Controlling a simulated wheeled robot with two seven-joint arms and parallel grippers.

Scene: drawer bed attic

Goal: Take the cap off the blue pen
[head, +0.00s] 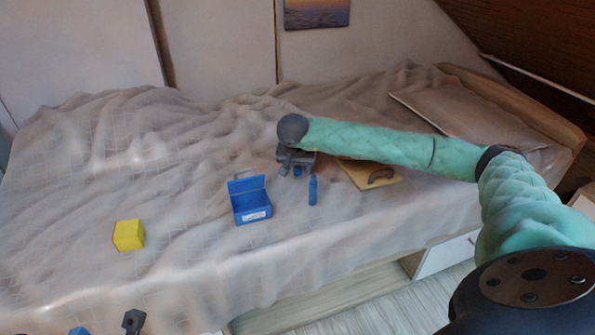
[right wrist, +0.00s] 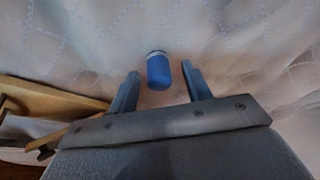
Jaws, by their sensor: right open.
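A slim blue pen (head: 313,190) is on the bed, right of the blue box, with a narrower upper end. My right gripper (head: 296,170) is just beyond and left of it, open, its fingers pointing down. A small blue piece shows at its fingers; in the right wrist view a short blue cylinder (right wrist: 158,70), with a pale rim at its far end, lies in front of the gap between the open fingertips (right wrist: 160,78). I cannot tell whether this is the pen's cap. A dark part of my left gripper (head: 133,321) shows at the bottom left edge, mostly cut off.
An open blue box (head: 251,207) with a raised lid stands left of the pen. A yellow cube (head: 128,235) sits further left. A wooden board (head: 365,176) with a brown object on it lies to the right. The rumpled bed cover is mostly clear.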

